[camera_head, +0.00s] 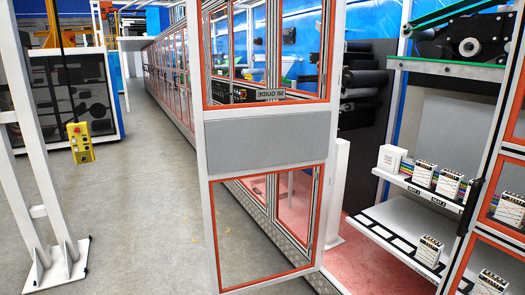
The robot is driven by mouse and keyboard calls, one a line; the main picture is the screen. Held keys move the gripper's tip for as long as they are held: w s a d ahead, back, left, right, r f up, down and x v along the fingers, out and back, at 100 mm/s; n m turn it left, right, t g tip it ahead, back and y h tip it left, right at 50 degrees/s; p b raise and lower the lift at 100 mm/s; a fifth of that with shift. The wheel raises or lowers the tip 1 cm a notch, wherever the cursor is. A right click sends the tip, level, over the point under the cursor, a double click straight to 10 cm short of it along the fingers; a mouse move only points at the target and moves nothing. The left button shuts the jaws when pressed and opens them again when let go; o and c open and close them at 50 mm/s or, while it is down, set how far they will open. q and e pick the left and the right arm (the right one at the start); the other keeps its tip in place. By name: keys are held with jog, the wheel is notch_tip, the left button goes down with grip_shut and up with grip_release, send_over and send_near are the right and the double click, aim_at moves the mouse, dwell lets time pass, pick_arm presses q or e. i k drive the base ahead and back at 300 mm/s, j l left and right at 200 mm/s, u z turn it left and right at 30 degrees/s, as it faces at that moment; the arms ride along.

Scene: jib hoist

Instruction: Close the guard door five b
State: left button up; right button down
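A guard door (266,141) stands open in the middle, swung out from the machine line. It has a white frame, a grey middle panel and orange-edged clear windows above and below. Neither of my grippers is in view, and nothing is seen touching the door.
Inside the bay are dark rollers (365,80), a shelf (425,190) with several small boxes and a reddish floor. Another orange-edged panel with a black handle (470,206) stands at right. A white post (38,180) and yellow pendant (80,143) are left. Grey floor is clear between.

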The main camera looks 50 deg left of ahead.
aim_at(234, 142)
jog(key=j+z, duration=0.15)
jog(key=j, duration=0.55)
jog(key=k+j+z, duration=0.1)
jog(key=j, duration=0.55)
jog(key=k+j+z, duration=0.15)
jog(key=j, duration=0.5)
jog(key=k+j+z, duration=0.1)
jog(key=j, duration=0.55)
jog(key=k+j+z, duration=0.15)
jog(key=j, duration=0.5)
jog(key=k+j+z, duration=0.1)
jog(key=k+j, duration=0.2)
jog(key=j, duration=0.3)
jog(key=k+j+z, duration=0.15)
jog(key=j, duration=0.45)
jog(key=k+j+z, duration=0.1)
jog(key=k+j, duration=0.25)
jog(key=j, duration=0.2)
jog(key=k+j+z, duration=0.1)
jog(key=j, duration=0.85)
jog(key=k+j+z, duration=0.15)
jog(key=j, duration=0.3)
jog(key=k+j, duration=0.1)
jog(key=j, duration=0.35)
jog(key=k+j+z, duration=0.15)
jog(key=j, duration=0.3)
jog(key=i+j, duration=0.4)
jog(key=k+z, duration=0.2)
jog(key=k, duration=0.1)
